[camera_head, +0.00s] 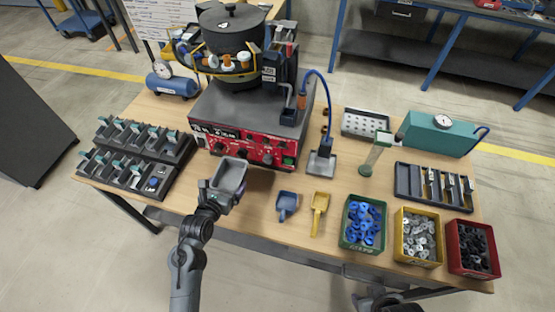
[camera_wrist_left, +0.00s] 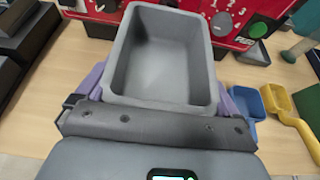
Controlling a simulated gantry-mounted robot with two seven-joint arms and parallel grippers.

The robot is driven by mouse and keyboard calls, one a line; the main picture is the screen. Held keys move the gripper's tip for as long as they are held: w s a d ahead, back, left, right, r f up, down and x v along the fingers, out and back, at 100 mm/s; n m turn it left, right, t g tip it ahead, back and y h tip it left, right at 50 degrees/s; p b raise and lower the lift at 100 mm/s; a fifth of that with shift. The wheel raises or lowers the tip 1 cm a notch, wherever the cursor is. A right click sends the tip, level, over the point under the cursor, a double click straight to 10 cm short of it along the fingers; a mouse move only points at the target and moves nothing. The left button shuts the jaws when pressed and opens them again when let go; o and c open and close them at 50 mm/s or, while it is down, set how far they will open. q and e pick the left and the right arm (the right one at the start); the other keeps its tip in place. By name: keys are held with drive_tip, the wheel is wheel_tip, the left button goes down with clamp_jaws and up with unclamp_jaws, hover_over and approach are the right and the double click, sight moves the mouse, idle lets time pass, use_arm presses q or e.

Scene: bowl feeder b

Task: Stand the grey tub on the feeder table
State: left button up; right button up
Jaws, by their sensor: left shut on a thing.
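The grey tub (camera_head: 229,176) is an open, empty rectangular tub at the front edge of the wooden feeder table (camera_head: 262,200), just in front of the red control panel. My left gripper (camera_head: 216,193) is shut on it from the near side. In the left wrist view the tub (camera_wrist_left: 165,65) sits upright, mouth up, between purplish fingers that show at both sides of its near end. Its underside is hidden, so I cannot tell whether it touches the table. My right gripper (camera_head: 388,303) is only partly in view at the bottom edge; its fingers cannot be made out.
The red control box (camera_head: 245,147) with the bowl feeder stands close behind the tub. A blue scoop (camera_head: 287,204) and a yellow scoop (camera_head: 319,212) lie to its right. Green, yellow and red bins line the front right. Black racks (camera_head: 120,170) stand left. Bare wood lies between tub and scoops.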

use_arm(q)
drive_tip(key=shift+s+d+f+b, duration=0.1)
drive_tip(key=shift+f+b, duration=0.1)
drive_tip(key=shift+f, duration=0.3)
drive_tip(key=shift+s+f+b, duration=0.1)
drive_tip(key=shift+f+b, duration=0.05)
drive_tip(key=shift+f, duration=0.3)
wheel_tip(320, 180, down, 7)
drive_tip(key=shift+f+b, duration=0.1)
drive_tip(key=shift+b, duration=0.85)
drive_tip(key=shift+f, duration=0.35)
drive_tip(key=shift+f, duration=0.1)
drive_tip(key=o, duration=0.8)
